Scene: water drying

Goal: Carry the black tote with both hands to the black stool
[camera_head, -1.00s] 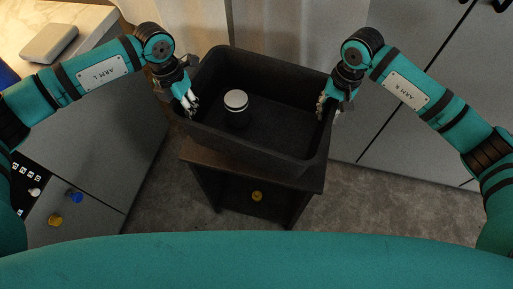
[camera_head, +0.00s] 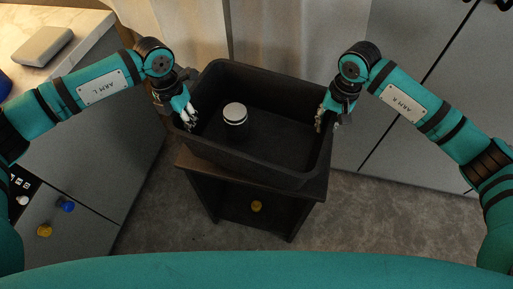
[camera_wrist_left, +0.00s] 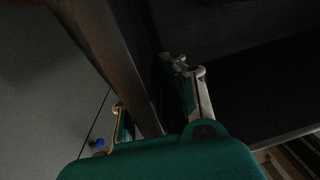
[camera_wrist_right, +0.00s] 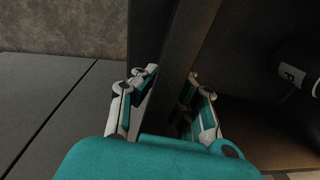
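The black tote (camera_head: 250,162) is open-topped and lies below me in the head view, over a dark stool (camera_head: 203,172) with a lower shelf. Its bottom edge overlaps the stool's top; I cannot tell whether it rests there. A dark can with a white lid (camera_head: 235,112) stands inside the tote. My left gripper (camera_head: 187,117) is at the tote's left wall, and in its wrist view (camera_wrist_left: 143,88) the fingers straddle the rim. My right gripper (camera_head: 323,115) is at the right wall, fingers either side of it in its wrist view (camera_wrist_right: 168,78). Both appear closed on the walls.
Grey drawers with coloured knobs (camera_head: 67,206) and a pale counter (camera_head: 85,30) stand at the left. Grey cabinet doors (camera_head: 400,155) are behind at the right, with a curtain (camera_head: 190,35) at the back. Bare floor (camera_head: 370,215) lies in front.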

